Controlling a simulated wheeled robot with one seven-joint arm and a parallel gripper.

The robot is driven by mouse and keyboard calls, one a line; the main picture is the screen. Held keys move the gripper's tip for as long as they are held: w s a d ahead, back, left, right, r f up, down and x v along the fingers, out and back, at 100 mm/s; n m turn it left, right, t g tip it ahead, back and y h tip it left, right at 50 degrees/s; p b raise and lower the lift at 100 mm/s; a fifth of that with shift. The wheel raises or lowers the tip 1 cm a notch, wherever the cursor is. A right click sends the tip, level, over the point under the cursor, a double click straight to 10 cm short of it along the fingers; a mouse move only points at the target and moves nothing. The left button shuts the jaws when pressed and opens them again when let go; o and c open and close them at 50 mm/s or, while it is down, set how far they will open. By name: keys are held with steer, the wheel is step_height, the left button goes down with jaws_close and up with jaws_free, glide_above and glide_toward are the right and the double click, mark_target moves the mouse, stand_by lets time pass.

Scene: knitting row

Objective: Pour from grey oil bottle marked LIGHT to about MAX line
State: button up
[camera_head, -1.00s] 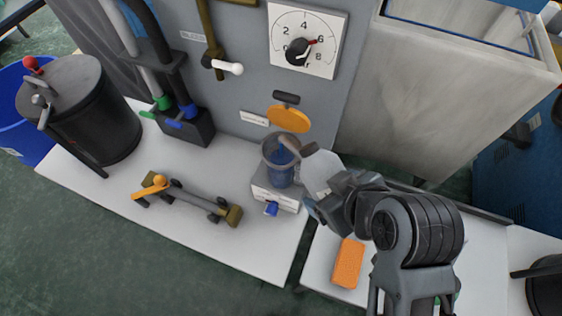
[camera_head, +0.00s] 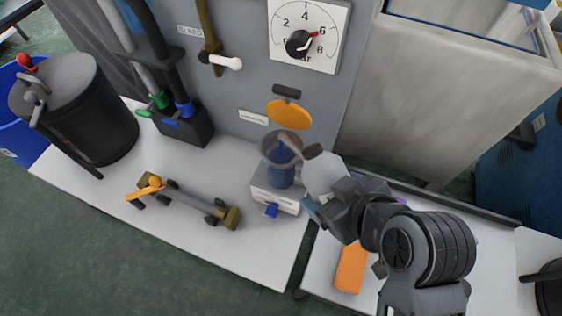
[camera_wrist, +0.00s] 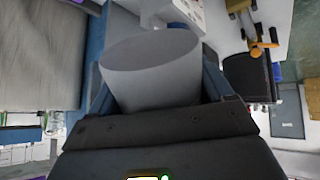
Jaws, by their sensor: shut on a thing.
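In the wrist view, the bottle's grey end (camera_wrist: 152,68) fills the space between the fingers. My gripper (camera_head: 318,207) is shut on the bottle, right of the cup. The clear cup (camera_head: 268,150) holds blue and stands on a white block (camera_head: 272,198). A pale rod-like piece (camera_head: 290,143) shows at the cup's mouth; I cannot tell if it is a spout or a stream. The LIGHT marking and MAX line are not readable.
A blue knob (camera_head: 271,211) sits on the white block's front. An orange disc (camera_head: 289,114) and a dial (camera_head: 309,37) are on the panel behind. A brass-ended fitting (camera_head: 190,199) lies left on the white bench. An orange block (camera_head: 351,267) lies below my gripper.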

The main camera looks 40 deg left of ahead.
steer(key=shift+a+f+b, duration=0.1)
steer(key=shift+f+b, duration=0.25)
steer(key=shift+b, duration=0.15)
steer(key=shift+f+y+b, duration=0.35)
steer(key=shift+y+b, duration=0.05)
steer(key=shift+b, duration=0.2)
steer(key=shift+a+f+y+b, duration=0.15)
steer(key=shift+f+y+b, duration=0.15)
steer(key=shift+b, duration=0.4)
steer(key=shift+w+a+f+t+b, duration=0.1)
steer(key=shift+f+t+b, duration=0.2)
steer(key=shift+b, duration=0.3)
steer(key=shift+a+f+y+b, duration=0.1)
steer(key=shift+y+b, duration=0.3)
steer(key=shift+b, duration=0.05)
